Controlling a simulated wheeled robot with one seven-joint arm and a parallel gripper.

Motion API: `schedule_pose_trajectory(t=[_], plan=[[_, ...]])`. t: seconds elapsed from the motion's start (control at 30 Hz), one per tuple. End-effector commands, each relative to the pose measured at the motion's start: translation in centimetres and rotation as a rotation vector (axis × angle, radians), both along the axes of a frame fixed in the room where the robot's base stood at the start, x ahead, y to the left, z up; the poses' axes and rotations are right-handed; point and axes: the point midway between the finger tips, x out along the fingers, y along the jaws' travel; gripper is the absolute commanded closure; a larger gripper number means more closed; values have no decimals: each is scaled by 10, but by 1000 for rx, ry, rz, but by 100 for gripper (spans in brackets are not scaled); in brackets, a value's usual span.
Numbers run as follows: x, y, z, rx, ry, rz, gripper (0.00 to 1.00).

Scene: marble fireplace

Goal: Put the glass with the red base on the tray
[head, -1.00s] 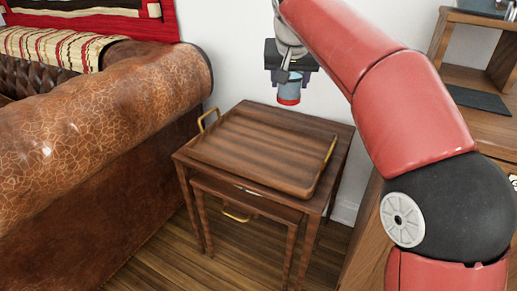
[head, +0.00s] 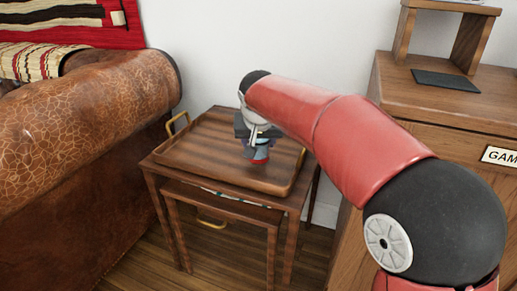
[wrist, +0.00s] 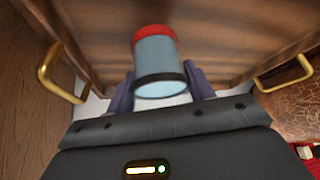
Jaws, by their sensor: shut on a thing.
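The glass with the red base (head: 262,153) is held upright in my gripper (head: 262,140), red base down, over the right half of the wooden tray (head: 200,157). In the wrist view the bluish glass (wrist: 156,65) sits between the purple fingers of my gripper (wrist: 160,88), its red base toward the tray surface (wrist: 85,20). I cannot tell whether the base touches the tray. The tray has brass handles at both ends and no other object shows on it. My arm hides part of its right side.
The tray lies on a dark wooden nesting table (head: 155,167). A brown leather sofa (head: 70,150) stands close on the left. A wooden cabinet (head: 440,105) with a dark flat panel on top stands on the right. A white wall is behind.

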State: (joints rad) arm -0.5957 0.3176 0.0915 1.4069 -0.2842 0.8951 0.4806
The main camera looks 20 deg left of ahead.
Motion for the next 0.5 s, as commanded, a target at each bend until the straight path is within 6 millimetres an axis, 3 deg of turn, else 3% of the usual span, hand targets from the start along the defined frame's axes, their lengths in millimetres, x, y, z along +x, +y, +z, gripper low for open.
schedule_pose_trajectory(t=[0.1, 0.47, 0.5], plan=[[0, 0, -16, -1, 0, 1, 85], [0, 0, -20, 0, -1, 0, 85], [0, 0, -20, 0, 1, 0, 45]])
